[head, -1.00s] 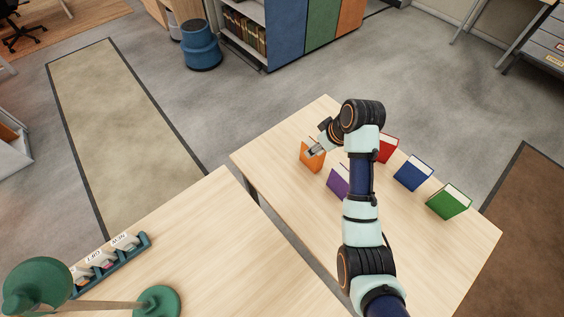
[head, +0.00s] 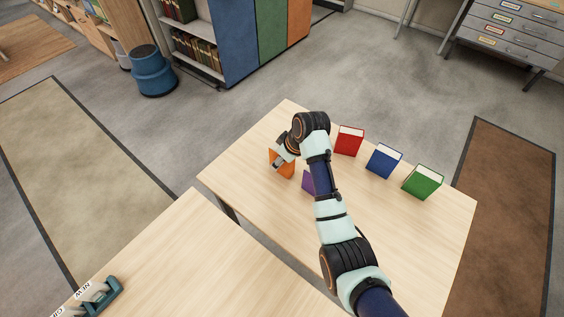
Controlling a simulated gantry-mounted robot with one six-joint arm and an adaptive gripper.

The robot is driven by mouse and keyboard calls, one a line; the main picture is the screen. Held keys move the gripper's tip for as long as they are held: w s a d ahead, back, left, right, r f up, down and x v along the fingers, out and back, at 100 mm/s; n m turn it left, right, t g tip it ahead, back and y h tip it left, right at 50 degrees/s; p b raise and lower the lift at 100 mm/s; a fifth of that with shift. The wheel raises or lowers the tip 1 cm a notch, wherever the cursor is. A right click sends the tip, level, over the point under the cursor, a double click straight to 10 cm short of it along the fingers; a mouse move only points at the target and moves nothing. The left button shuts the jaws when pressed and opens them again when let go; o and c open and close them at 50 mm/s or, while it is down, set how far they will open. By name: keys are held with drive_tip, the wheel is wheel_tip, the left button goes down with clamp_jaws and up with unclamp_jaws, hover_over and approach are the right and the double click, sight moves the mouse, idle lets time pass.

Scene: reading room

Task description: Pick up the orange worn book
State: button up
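The orange book (head: 288,172) stands near the far left part of the light wooden table. My arm reaches over the table, and my gripper (head: 279,163) is in front of the book in this view, hiding its middle. I cannot tell whether the fingers touch the book or are around it. The fingers are too small and overlapped to show whether they are open or shut. Wear on the cover cannot be made out.
A purple book (head: 308,183) is close by, partly behind my arm. Red (head: 349,141), blue (head: 383,161) and green (head: 422,182) books stand to the right on the same table (head: 420,240). The table's left part is clear. A second table (head: 200,260) is nearer, across a narrow gap.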

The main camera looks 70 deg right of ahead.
drive_tip(key=shift+c, duration=0.2)
clamp_jaws()
wheel_tip(320, 180, up, 20)
drive_tip(key=p, duration=0.6)
